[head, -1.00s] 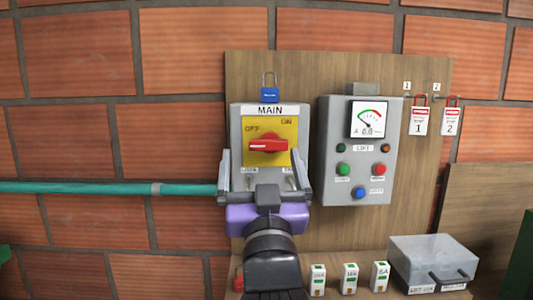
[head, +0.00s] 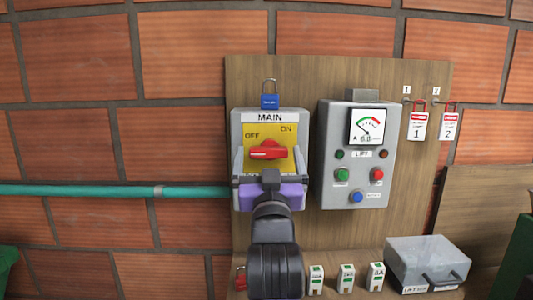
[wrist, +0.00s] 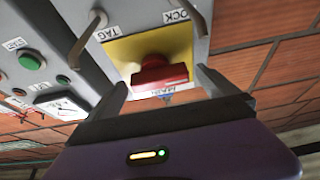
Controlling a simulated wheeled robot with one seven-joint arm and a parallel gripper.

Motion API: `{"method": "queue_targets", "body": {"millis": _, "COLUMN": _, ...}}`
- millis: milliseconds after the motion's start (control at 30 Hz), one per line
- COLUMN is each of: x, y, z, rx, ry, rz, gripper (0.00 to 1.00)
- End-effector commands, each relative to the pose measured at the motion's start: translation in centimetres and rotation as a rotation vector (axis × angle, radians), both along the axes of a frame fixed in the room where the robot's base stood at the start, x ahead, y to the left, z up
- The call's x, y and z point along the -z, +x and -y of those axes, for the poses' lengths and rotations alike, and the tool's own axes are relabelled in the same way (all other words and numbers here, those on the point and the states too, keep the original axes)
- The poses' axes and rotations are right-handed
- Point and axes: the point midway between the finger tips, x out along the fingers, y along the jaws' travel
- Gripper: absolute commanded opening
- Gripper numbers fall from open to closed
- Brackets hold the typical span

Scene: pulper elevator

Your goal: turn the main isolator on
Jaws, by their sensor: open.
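The main isolator is a grey box (head: 236,135) with a yellow plate (head: 283,136) marked OFF at left and ON at right. Its red handle (head: 266,151) lies roughly level, leaning towards the OFF side. The handle also shows in the wrist view (wrist: 158,75), where the box appears upside down. My gripper (head: 269,180) is just below the handle in the head view, its fingers mostly foreshortened. In the wrist view my open gripper (wrist: 160,82) has one finger on each side of the handle. I cannot tell whether either finger touches it.
A blue padlock (head: 269,101) sits at the top of the isolator box. A grey lift panel (head: 328,185) with a meter and buttons stands close at right. Two tags (head: 418,125) hang beyond it.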

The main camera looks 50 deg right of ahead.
Motion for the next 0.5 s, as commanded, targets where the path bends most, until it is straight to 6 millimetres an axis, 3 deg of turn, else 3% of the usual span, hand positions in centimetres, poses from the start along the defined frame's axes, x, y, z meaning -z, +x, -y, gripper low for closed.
{"method": "queue_targets", "body": {"millis": 133, "x": 0.03, "y": 0.0, "z": -0.03, "rx": 0.0, "ry": 0.0, "rz": 0.0, "gripper": 0.98}}
{"method": "queue_targets", "body": {"millis": 167, "x": 0.03, "y": -0.01, "z": -0.02, "rx": 0.0, "ry": 0.0, "rz": 0.0, "gripper": 0.94}}
{"method": "queue_targets", "body": {"millis": 433, "x": 0.02, "y": 0.0, "z": -0.05, "rx": -0.001, "ry": 0.0, "rz": 0.001, "gripper": 0.41}}
{"method": "queue_targets", "body": {"millis": 500, "x": 0.02, "y": 0.0, "z": -0.06, "rx": -0.001, "ry": 0.0, "rz": 0.001, "gripper": 0.36}}
